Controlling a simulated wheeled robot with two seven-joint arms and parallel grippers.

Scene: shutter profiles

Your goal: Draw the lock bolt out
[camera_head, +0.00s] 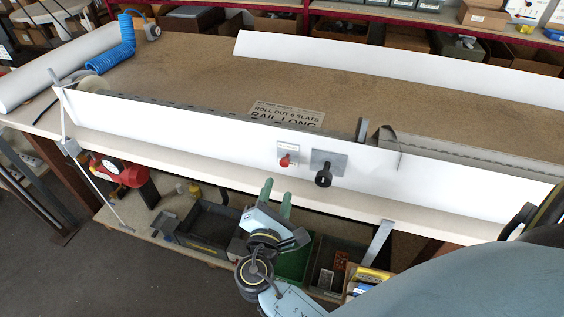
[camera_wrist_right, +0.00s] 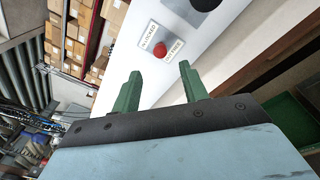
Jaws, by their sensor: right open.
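A small red knob (camera_head: 284,161) sits on a white lettered plate (camera_head: 288,150) on the front face of the long white panel (camera_head: 200,132).
The brown bench top (camera_head: 190,70) lies behind the panel, with a printed sign (camera_head: 287,115) on it. A blue coiled hose (camera_head: 112,58) lies at the back left. Below, a shelf holds a dark bin (camera_head: 208,225) and a red tool (camera_head: 122,170).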

